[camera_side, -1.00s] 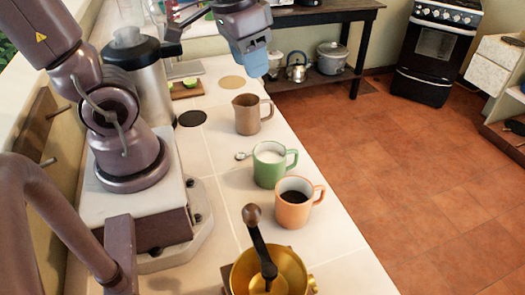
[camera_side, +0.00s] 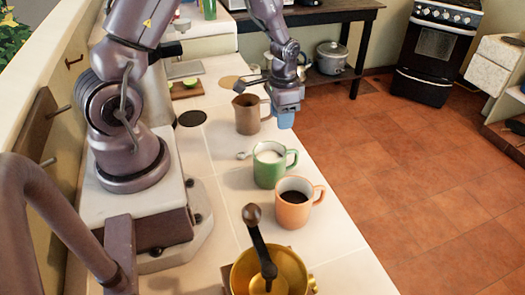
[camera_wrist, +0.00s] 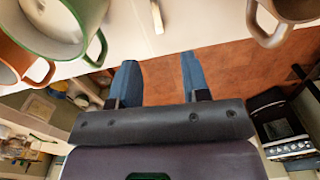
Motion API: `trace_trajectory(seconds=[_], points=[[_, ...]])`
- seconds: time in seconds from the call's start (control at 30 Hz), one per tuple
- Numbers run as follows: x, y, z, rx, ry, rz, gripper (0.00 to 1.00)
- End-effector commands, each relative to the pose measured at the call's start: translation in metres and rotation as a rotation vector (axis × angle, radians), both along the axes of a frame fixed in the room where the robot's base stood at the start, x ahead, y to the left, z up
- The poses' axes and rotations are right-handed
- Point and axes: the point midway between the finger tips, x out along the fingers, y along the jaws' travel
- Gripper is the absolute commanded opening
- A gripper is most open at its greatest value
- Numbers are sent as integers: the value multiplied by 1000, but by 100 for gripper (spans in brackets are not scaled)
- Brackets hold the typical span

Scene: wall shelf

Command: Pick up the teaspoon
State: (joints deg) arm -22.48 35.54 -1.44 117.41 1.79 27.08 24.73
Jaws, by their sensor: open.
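The teaspoon (camera_side: 243,155) is a small silvery spoon lying on the white counter, just left of the green mug (camera_side: 266,166); part of it may be hidden behind that mug. In the wrist view a short pale piece at the top edge looks like its handle (camera_wrist: 157,16). My gripper (camera_side: 286,120) has blue fingers pointing down, near the counter's right edge beside the brown jug (camera_side: 246,116). In the wrist view the fingers of my gripper (camera_wrist: 158,62) are apart with nothing between them, with the floor behind. They are clear of the spoon.
An orange mug (camera_side: 292,212) of dark liquid stands nearer than the green mug, and a brass grinder (camera_side: 285,268) with a crank nearer still. In the wrist view the green mug (camera_wrist: 92,40) is left and the jug (camera_wrist: 290,10) right. A metal canister stands behind my arm.

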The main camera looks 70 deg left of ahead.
Motion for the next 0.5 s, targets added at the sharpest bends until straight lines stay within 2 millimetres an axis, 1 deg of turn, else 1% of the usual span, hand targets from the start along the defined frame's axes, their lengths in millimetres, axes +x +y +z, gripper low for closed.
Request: trace_trajectory(seconds=[0.03,0.13,0.2,0.37,0.5], points=[[-1,0,-11,-2,5,0,43],[-1,0,-27,-2,4,0,43],[0,0,-34,-1,3,1,43],[0,-1,-44,0,1,1,43],[2,-2,-63,-1,3,0,43]])
